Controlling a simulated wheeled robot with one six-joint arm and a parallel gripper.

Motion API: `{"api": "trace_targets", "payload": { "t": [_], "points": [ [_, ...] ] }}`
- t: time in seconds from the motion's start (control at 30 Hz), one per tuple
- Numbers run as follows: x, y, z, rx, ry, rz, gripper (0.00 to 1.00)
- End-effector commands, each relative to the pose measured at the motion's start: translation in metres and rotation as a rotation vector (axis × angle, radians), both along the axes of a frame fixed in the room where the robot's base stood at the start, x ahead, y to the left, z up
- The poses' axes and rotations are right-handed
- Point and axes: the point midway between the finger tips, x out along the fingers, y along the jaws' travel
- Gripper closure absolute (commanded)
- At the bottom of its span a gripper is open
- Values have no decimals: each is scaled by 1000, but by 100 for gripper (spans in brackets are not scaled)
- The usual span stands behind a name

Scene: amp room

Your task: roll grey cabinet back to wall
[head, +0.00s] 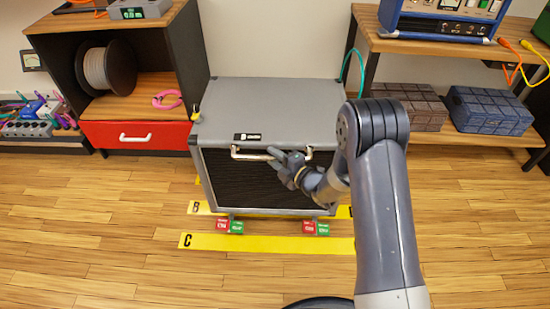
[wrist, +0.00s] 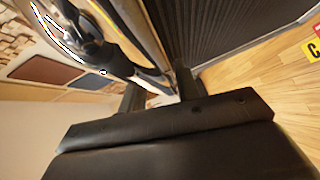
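The grey cabinet (head: 268,108) stands upright in the middle of the head view, with a dark grille front and a metal handle (head: 245,155) across its upper front. My gripper (head: 278,158) is at the middle of the handle, reaching in from the right. In the wrist view my gripper's two dark fingers (wrist: 158,92) lie close on either side of the bright handle bar (wrist: 150,38) and appear shut on it. The dark grille (wrist: 225,35) shows beyond. The wall (head: 270,38) is behind the cabinet; the gap at its back is hidden by its top.
Yellow floor strip B (head: 205,208) runs by the cabinet's front; strip C (head: 265,243) lies nearer. Red and green tags (head: 229,226) are at the cabinet's front feet. A shelf unit with a red drawer (head: 135,135) stands close left. A wooden rack (head: 445,45) stands right.

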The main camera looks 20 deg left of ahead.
Motion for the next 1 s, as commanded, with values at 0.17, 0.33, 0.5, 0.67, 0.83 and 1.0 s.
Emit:
{"api": "trace_targets", "payload": {
  "t": [0.17,0.33,0.5,0.67,0.83,1.0],
  "points": [
    [0,0,0,0,0,0,84],
    [0,0,0,0,0,0,98],
    [0,0,0,-1,1,0,100],
    [0,0,0,-1,1,0,100],
    [0,0,-1,-1,1,0,100],
    [0,0,-1,-2,1,0,100]
  ]
}}
